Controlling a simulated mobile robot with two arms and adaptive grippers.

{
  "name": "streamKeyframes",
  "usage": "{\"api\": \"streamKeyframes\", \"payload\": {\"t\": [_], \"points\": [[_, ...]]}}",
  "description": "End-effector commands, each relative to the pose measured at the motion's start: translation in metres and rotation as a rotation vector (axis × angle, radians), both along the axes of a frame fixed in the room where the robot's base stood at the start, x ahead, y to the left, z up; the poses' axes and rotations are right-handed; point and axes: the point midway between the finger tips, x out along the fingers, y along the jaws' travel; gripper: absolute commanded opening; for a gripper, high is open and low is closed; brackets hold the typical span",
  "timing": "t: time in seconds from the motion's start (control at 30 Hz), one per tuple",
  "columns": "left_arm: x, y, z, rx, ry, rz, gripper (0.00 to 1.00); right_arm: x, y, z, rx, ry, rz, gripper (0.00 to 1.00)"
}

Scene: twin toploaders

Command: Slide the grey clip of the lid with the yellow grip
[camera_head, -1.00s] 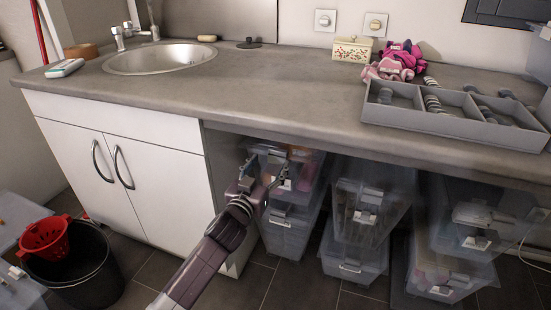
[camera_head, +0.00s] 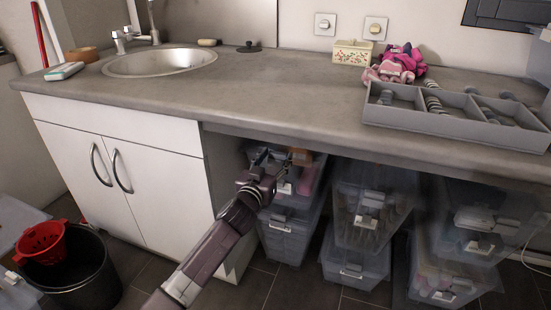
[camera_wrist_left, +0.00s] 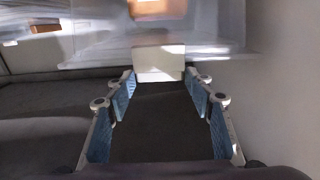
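A clear plastic box (camera_head: 304,180) stands on top of another under the counter, with a pale grey clip (camera_head: 285,188) on its front. An orange-yellow piece (camera_head: 301,157), perhaps the lid's grip, shows at its top; an orange patch (camera_wrist_left: 155,8) also shows in the left wrist view. My left gripper (camera_head: 271,158) is in front of this box and hides part of its lid. In the left wrist view the gripper (camera_wrist_left: 160,92) is open and empty, its blue-padded fingers apart. A pale clip (camera_wrist_left: 159,62) lies just beyond and between the fingertips. My right gripper is not in view.
The counter (camera_head: 270,95) overhangs the boxes. A cabinet side panel (camera_head: 226,175) stands close on the left. More stacked clear boxes (camera_head: 372,205) stand to the right. A black bucket (camera_head: 85,285) with a red colander (camera_head: 42,247) stands on the floor at left.

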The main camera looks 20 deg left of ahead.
Motion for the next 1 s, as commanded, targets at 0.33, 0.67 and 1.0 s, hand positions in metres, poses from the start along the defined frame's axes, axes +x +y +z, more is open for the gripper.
{"api": "streamKeyframes", "payload": {"t": [0.33,0.67,1.0], "points": [[0.000,0.000,0.000,0.000,0.000,0.000,0.08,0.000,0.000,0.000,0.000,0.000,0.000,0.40],[0.012,-0.001,0.000,-0.003,0.000,0.000,0.00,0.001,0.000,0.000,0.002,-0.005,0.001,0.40],[0.020,-0.001,0.000,0.000,0.000,0.000,0.00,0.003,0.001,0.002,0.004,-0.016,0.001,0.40]]}}
